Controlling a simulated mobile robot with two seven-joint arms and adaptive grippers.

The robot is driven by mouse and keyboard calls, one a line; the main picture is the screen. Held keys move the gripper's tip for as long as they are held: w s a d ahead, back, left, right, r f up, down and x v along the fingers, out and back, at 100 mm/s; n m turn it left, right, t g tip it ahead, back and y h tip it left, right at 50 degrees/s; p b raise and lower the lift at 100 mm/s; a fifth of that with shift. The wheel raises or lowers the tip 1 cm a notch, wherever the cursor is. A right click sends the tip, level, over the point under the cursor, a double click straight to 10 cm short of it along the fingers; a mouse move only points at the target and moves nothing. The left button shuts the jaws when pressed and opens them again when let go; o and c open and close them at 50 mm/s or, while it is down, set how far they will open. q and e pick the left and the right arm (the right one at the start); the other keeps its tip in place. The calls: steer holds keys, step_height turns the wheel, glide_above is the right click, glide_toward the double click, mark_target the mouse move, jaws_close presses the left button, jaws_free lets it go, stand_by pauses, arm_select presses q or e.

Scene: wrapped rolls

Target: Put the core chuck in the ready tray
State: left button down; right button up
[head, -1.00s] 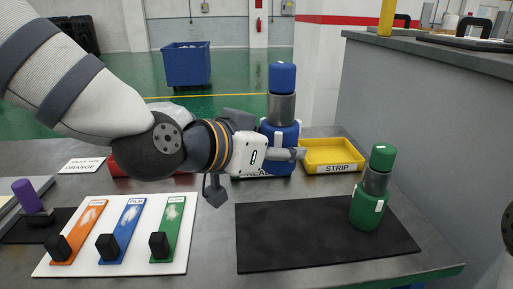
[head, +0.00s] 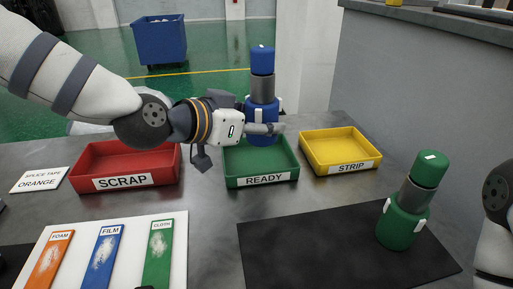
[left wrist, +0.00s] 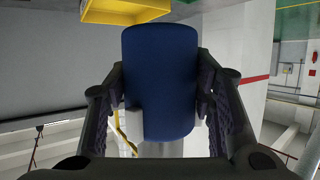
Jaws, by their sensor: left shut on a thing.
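A blue core chuck (head: 262,88) with a grey metal neck stands upright in my left gripper (head: 264,126). My left gripper is shut on its lower blue body. In the left wrist view the blue body (left wrist: 160,82) sits between both fingers. The chuck appears over the back part of the green READY tray (head: 262,180); I cannot tell whether its base touches the tray. The tray's visible floor looks empty. A green chuck (head: 405,212) stands on the black mat at the right. My right gripper is out of view.
The red SCRAP tray (head: 123,184) is left of READY, and the yellow STRIP tray (head: 345,168) is right of it. A white board (head: 65,240) with coloured strips lies front left. The black mat (head: 310,255) has bare room left of the green chuck.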

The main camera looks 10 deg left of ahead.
arm_select(q)
steer(key=f, duration=0.1)
steer(key=w+f, duration=0.1)
steer(key=f, duration=0.1)
steer(key=w+a+f+b, duration=0.1)
steer(key=shift+w+f, duration=0.25)
steer(key=shift+f, duration=0.15)
steer(key=shift+w+a+f, duration=0.2)
steer(key=shift+w+f, duration=0.15)
steer(key=shift+w, duration=0.2)
steer(key=f, duration=0.2)
steer(key=f+b, duration=0.1)
steer(key=shift+w+a+f, duration=0.1)
steer(key=shift+w+f, duration=0.1)
steer(key=shift+f, duration=0.15)
steer(key=shift+r, duration=0.2)
steer(key=shift+f, duration=0.2)
steer(key=c, duration=0.7)
jaws_free()
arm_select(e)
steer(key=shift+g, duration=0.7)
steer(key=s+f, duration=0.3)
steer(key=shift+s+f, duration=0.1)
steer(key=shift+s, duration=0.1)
